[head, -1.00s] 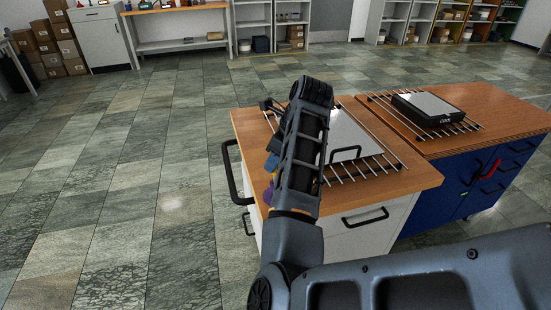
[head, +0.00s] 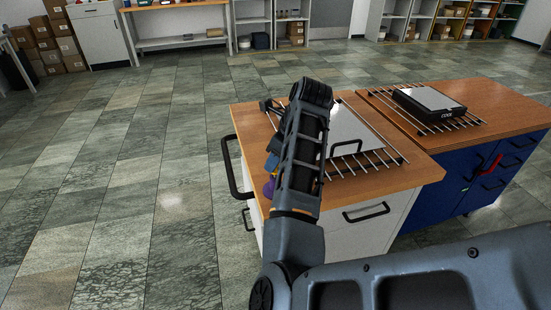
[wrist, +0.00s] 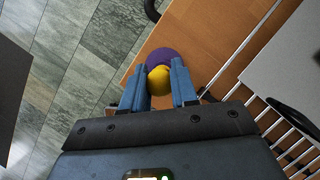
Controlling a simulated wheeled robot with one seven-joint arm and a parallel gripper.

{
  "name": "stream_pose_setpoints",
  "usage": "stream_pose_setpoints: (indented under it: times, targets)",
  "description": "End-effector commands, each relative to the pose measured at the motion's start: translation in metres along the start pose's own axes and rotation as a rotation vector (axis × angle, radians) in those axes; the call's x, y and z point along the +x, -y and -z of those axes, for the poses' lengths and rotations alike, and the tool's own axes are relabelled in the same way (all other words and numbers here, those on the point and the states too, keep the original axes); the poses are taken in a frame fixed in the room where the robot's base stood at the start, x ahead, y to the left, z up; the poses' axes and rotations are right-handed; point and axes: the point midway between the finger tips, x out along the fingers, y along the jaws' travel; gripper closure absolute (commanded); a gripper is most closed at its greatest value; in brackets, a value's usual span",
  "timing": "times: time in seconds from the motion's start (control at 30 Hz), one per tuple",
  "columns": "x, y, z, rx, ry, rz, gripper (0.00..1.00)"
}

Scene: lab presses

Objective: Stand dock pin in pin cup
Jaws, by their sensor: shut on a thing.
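In the wrist view, my gripper (wrist: 160,74) is shut on a yellow rounded piece (wrist: 159,82), which I take for the dock pin. A purple round thing (wrist: 161,56), which I take for the pin cup, shows just past the fingertips, partly covered by the yellow piece. I cannot tell whether the two touch. In the head view, the purple cup (head: 269,189) stands at the left edge of the near wooden worktop, below my blue fingers (head: 271,162). My arm hides much of this, and the pin is not clearly visible there.
A wire rack with a white plate (head: 350,135) lies on the near worktop, right of my gripper. A black device (head: 428,107) sits on another rack on the blue cabinet (head: 475,185). A black handle (head: 232,170) sticks out at the worktop's left side. The floor on the left is clear.

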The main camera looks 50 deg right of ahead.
Motion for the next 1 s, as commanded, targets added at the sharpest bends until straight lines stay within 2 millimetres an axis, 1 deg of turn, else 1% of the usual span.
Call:
stream_pose_setpoints:
  times: [0.63, 0.67, 0.93, 1.0]
  targets:
    - [0.014, 0.000, 0.006, 0.000, 0.000, 0.000, 1.00]
    - [0.013, 0.000, 0.005, 0.000, 0.000, 0.000, 0.69]
    - [0.013, 0.000, 0.005, 0.000, 0.000, 0.000, 0.43]
    - [0.013, 0.000, 0.005, 0.000, 0.000, 0.000, 0.42]
